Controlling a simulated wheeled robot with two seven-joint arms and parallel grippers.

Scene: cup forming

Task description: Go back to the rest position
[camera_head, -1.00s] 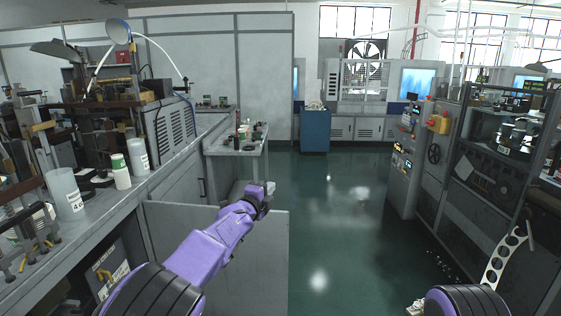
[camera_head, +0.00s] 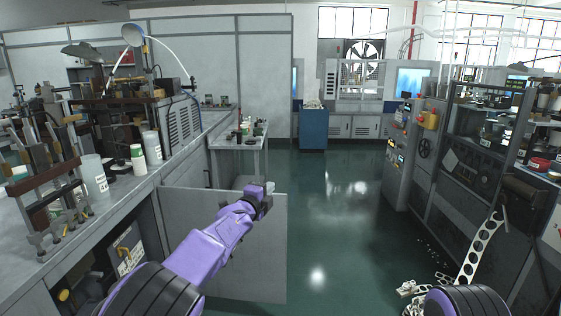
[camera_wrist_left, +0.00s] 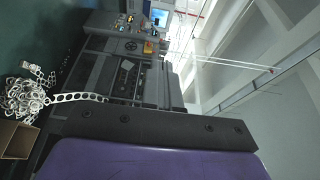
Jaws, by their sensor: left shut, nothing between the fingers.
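My left arm reaches in from the bottom left of the head view, and its gripper (camera_head: 262,198) is at the far end, raised in front of the bench on the left. It is shut with nothing in it. In the left wrist view a dark bar and a purple part of my own arm fill the bottom, and the fingers do not show.
A long workbench (camera_head: 188,152) with white containers (camera_head: 138,158) runs along the left. A grey control cabinet (camera_head: 403,165) and machine stand right. A perforated metal strip (camera_head: 478,248) hangs to the floor there. A blue cabinet (camera_head: 314,130) stands at the back. The green floor between is open.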

